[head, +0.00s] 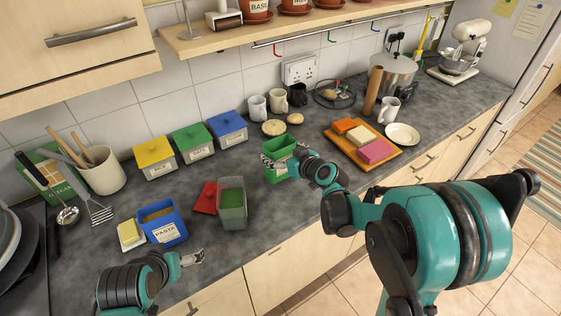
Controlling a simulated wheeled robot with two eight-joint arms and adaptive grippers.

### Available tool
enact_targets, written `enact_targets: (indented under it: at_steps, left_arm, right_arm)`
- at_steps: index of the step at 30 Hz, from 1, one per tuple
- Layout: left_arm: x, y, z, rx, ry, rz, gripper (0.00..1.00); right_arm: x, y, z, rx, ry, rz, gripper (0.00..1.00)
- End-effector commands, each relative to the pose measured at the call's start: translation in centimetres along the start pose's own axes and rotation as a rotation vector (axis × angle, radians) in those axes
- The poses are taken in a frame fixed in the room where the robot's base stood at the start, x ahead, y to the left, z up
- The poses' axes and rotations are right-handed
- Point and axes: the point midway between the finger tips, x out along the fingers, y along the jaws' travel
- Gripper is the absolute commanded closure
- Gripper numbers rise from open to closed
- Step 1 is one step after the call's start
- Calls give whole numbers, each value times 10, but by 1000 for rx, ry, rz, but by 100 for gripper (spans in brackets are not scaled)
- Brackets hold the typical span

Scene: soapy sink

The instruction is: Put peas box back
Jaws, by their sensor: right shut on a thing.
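A green box (279,148), probably the peas box, is at my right gripper (272,163), which is shut on it near the middle of the counter. Its label is too small to read and the gripper hides part of it. An open grey-green box (232,215) with green contents stands to its left, beside a red lid (204,198). Yellow (154,158), green (193,142) and blue (228,129) lidded boxes stand in a row by the wall. My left gripper (200,257) is low over the front edge of the counter, away from the boxes; its jaw opening is unclear.
An open blue pasta box (164,228) and a yellow-and-white block (130,234) stand at front left. An orange tray (384,157) with coloured blocks and a white plate (403,135) lie to the right. Mugs (258,108) stand at the back under a shelf (235,38).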

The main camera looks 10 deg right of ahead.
Motion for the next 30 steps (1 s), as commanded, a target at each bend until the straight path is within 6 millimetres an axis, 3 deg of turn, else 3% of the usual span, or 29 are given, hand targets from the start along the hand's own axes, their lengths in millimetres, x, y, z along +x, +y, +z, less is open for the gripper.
enact_targets:
  at_steps: [6, 17, 18, 19, 30]
  left_arm:
    - [13, 0, 10, 0, 0, 0, 10]
    - [15, 0, 11, 0, 0, 0, 10]
    - [15, 0, 10, 0, 0, 0, 10]
    - [14, 0, 10, 0, 0, 0, 10]
    - [13, 0, 10, 0, 0, 0, 10]
  right_arm:
    - [12, 0, 32, 0, 0, 0, 58]
    - [13, 0, 34, 0, 0, 0, 58]
    - [13, 0, 34, 0, 0, 0, 10]
    - [13, 0, 34, 0, 0, 0, 2]
    - [13, 0, 33, 0, 0, 0, 0]
